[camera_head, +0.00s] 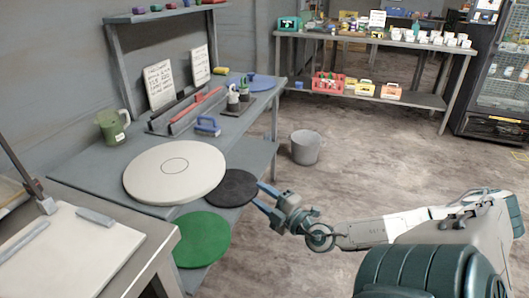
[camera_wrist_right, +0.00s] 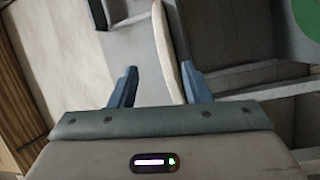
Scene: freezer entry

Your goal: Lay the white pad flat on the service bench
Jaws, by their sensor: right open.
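The white pad (camera_head: 160,182), a large round disc with a small ring at its centre, lies face up on the grey service bench (camera_head: 85,165), close to its front edge. My right gripper (camera_head: 262,195) is open to the right of it, with its fingertips by the right rim of a smaller black disc (camera_head: 232,188). In the right wrist view, my right gripper (camera_wrist_right: 155,87) shows two spread blue fingers; a pale curved edge (camera_wrist_right: 165,45) runs up close to the right finger. I cannot tell whether they touch. My left gripper is out of view.
A green disc (camera_head: 202,240) is below the bench front. A green jug (camera_head: 112,127), a tool tray (camera_head: 190,112) and a blue-handled brush (camera_head: 207,126) stand behind the pad. A grey bucket (camera_head: 305,147) stands on the floor. The floor to the right is clear.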

